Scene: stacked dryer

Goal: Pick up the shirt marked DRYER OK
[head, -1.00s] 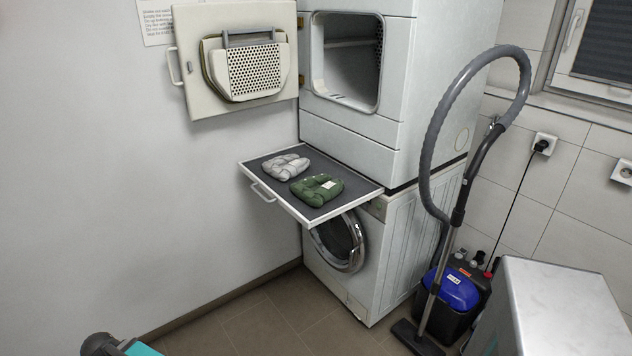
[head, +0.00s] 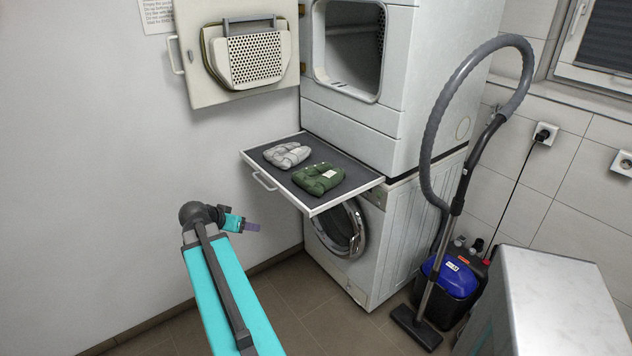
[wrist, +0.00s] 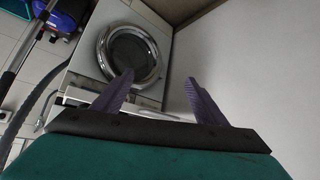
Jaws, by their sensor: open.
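Two folded shirts lie side by side on the pulled-out shelf (head: 345,186) between dryer and washer. The light grey shirt (head: 287,155) is on the left, farther in. The dark green shirt (head: 318,179) is on the right and bears a small pale label. The lettering is too small to read, so I cannot tell which is marked DRYER OK. My gripper (head: 252,227) is left of and below the shelf in the head view, apart from both shirts. In the wrist view my gripper (wrist: 159,80) has its two fingers spread, with nothing between them. No shirt shows there.
The dryer door (head: 188,62) stands open at upper left, and the dryer drum (head: 350,50) is exposed. The washer (head: 375,255) is below the shelf. A vacuum cleaner (head: 450,280) with a tall hose stands right, beside a grey cabinet (head: 545,295). The wall is close on the left.

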